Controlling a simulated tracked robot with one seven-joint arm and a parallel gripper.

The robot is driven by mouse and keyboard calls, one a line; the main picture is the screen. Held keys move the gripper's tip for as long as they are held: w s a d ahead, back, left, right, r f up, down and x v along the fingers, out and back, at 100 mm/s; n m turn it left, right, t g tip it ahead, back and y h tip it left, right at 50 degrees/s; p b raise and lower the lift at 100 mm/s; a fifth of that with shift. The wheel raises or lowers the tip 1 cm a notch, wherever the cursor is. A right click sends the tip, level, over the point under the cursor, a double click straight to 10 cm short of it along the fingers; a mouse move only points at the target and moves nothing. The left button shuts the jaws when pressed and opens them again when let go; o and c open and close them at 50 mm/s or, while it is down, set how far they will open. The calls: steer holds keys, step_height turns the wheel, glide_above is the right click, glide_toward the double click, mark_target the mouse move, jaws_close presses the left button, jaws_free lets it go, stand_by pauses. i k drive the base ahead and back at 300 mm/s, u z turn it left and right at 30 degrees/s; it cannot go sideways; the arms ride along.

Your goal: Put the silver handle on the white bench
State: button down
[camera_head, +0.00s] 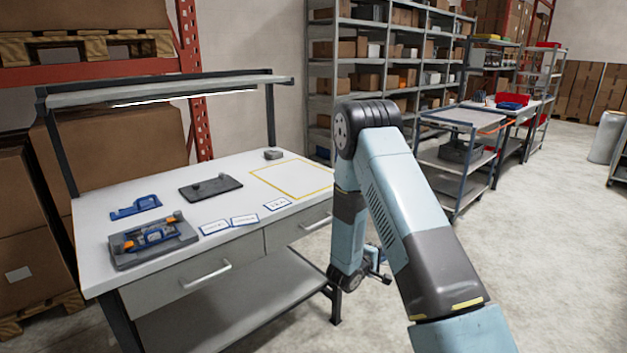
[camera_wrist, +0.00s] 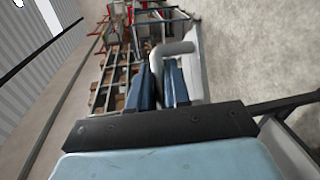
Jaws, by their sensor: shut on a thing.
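My gripper (camera_wrist: 163,82) is shut on a light grey bent bar, the silver handle (camera_wrist: 177,47), which shows between and beyond the two blue fingers in the wrist view. In the head view my gripper (camera_head: 377,263) is low, to the right of the white bench (camera_head: 165,182) and below its top. The handle is too small there to make out clearly. The bench top has a bare yellow-outlined rectangle (camera_head: 262,181) at its right end.
On the bench are a grey tray (camera_head: 122,263) with a blue and orange tool, a blue holder (camera_head: 136,207), a dark plate (camera_head: 210,188), a small grey block (camera_head: 273,154) and several labels. An overhead shelf (camera_head: 170,90) spans the back. Shelving and carts stand behind.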

mark_target(297, 175)
steer(key=u, duration=2)
steer(key=i, duration=0.1)
steer(key=z, duration=2.7)
steer(key=i, duration=0.25)
steer(key=z, duration=0.15)
steer(key=i, duration=0.9)
steer(key=z, duration=2.1)
steer(key=i, duration=0.1)
steer(key=u, duration=2.8)
